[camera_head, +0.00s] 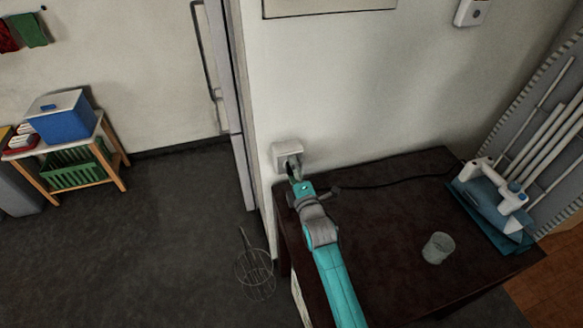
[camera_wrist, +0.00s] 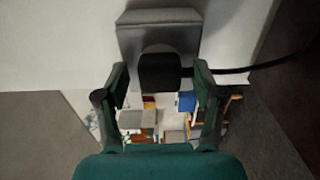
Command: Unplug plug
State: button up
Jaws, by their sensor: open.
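The black plug (camera_wrist: 163,72) sits in a grey wall socket (camera_wrist: 158,22), with its black cord running off to the right in the wrist view. In the head view the socket (camera_head: 287,150) is on the white wall just above the table's back left corner. My gripper (camera_wrist: 161,80) is open, with one finger on each side of the plug and a visible gap on both sides. In the head view my gripper (camera_head: 293,171) reaches the socket, and it and the arm hide the plug there.
The cord (camera_head: 400,184) runs across the dark table (camera_head: 375,240) to a blue and white appliance (camera_head: 492,195) at the right. A clear glass (camera_head: 438,247) stands on the table.

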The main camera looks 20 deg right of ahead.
grip_shut()
dwell(0.3)
jog(key=shift+s, duration=0.1)
jog(key=shift+s, duration=2.9)
